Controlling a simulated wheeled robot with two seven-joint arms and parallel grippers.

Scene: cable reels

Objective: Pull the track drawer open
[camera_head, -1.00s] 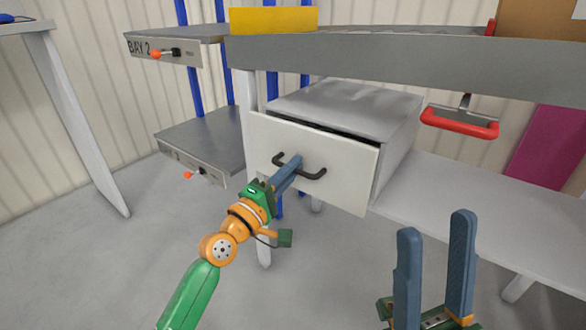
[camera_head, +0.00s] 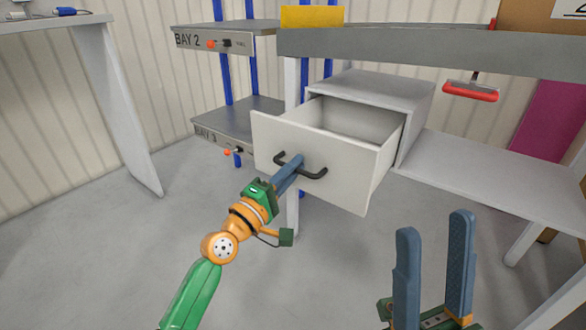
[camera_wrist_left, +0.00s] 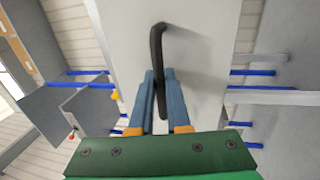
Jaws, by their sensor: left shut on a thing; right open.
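The track drawer (camera_head: 345,170) has a white front and a dark bar handle (camera_head: 316,174). It stands partly out of its grey housing (camera_head: 375,88) under the bench, and its inside shows from above. My left gripper (camera_head: 294,168) is shut on the handle. In the left wrist view the dark handle (camera_wrist_left: 157,48) runs between the two blue fingers of the left gripper (camera_wrist_left: 158,85), against the white drawer front. My right gripper (camera_head: 436,235) is open and empty, in front of the drawer to the right.
A grey bench top (camera_head: 420,52) runs above the drawer, with a yellow block (camera_head: 312,17) on it. A red-handled tool (camera_head: 471,92) hangs at the right. Bay shelves (camera_head: 240,125) stand behind at the left. A low shelf (camera_head: 490,180) lies right of the drawer. The floor in front is clear.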

